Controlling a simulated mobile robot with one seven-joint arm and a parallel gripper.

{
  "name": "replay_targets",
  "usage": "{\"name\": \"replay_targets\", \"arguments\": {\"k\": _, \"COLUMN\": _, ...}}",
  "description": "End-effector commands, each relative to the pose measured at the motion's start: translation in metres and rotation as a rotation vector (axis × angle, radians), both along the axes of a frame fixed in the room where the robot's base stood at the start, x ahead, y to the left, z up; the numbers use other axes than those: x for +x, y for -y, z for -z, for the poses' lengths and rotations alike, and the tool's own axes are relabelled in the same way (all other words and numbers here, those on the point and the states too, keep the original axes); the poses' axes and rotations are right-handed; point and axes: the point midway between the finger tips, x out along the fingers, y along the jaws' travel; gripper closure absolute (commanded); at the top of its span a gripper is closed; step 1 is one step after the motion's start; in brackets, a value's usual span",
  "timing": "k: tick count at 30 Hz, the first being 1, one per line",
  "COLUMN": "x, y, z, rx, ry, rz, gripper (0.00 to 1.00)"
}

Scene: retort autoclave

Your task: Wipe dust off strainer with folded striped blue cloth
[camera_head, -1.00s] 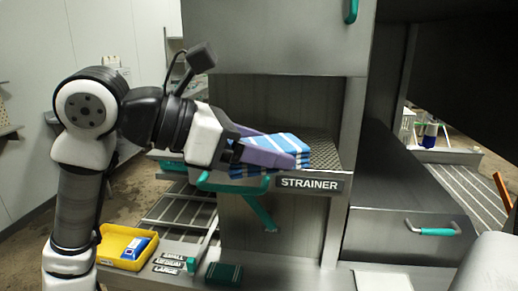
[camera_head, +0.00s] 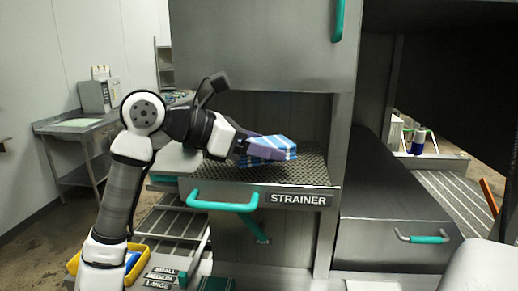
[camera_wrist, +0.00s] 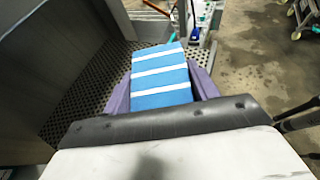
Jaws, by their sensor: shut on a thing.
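The folded striped blue cloth (camera_head: 268,149) is blue with white bands and sits between the purple fingers of my gripper (camera_head: 262,150). In the wrist view, the cloth (camera_wrist: 160,76) fills the space between the two fingers (camera_wrist: 161,90). The strainer (camera_head: 306,174) is a dark perforated metal surface inside an open bay, with a STRAINER label on its front edge. The cloth is over the strainer's left-middle part; I cannot tell whether it touches. The perforated surface also shows in the wrist view (camera_wrist: 85,98). Dust is too small to make out.
A teal handle (camera_head: 222,205) juts out below the strainer's front edge. Bay walls close in the back and right. A drawer with a teal handle (camera_head: 422,239) is at the right. A yellow tray (camera_head: 138,262) and label plates (camera_head: 160,276) lie low at the left.

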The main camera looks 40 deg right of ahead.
Motion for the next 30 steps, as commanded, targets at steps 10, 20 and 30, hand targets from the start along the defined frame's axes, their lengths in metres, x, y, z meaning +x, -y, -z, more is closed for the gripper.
{"name": "replay_targets", "arguments": {"k": 10, "x": 0.027, "y": 0.032, "z": 0.005, "rx": 0.0, "ry": -0.001, "rz": 0.0, "gripper": 0.63}}
{"name": "replay_targets", "arguments": {"k": 20, "x": 0.049, "y": 0.058, "z": 0.01, "rx": 0.0, "ry": 0.0, "rz": 0.001, "gripper": 0.63}}
{"name": "replay_targets", "arguments": {"k": 30, "x": 0.056, "y": 0.065, "z": 0.012, "rx": 0.0, "ry": 0.001, "rz": 0.0, "gripper": 0.63}}
